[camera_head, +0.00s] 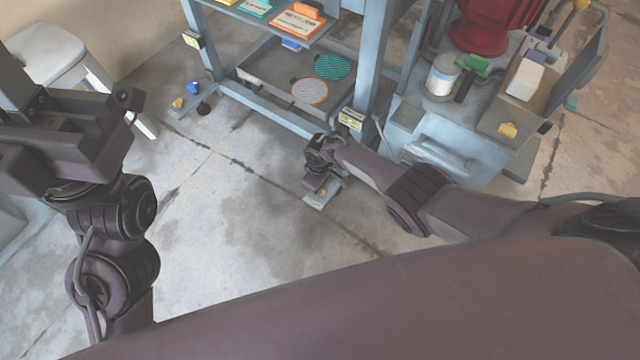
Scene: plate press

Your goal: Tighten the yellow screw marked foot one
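My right gripper (322,181) is low over the floor, pointing down at a grey foot plate (318,203) beside the press frame's front leg. The gripper hides most of that plate. Whether its fingers are shut on a screw there cannot be told. A yellow-green label (351,118) is on the leg above; its writing is too small to read. Another yellow screw (177,103) shows on the foot at the far left leg, where a second label (193,39) hangs above. My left gripper (75,135) is raised at the left, away from both feet; its finger gap is unclear.
The blue-grey frame (270,118) holds a lower tray with a teal disc (332,67) and an orange striped disc (309,91). A machine base (440,155) stands close right of my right gripper. A white stool (45,50) is upper left. The middle floor is clear.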

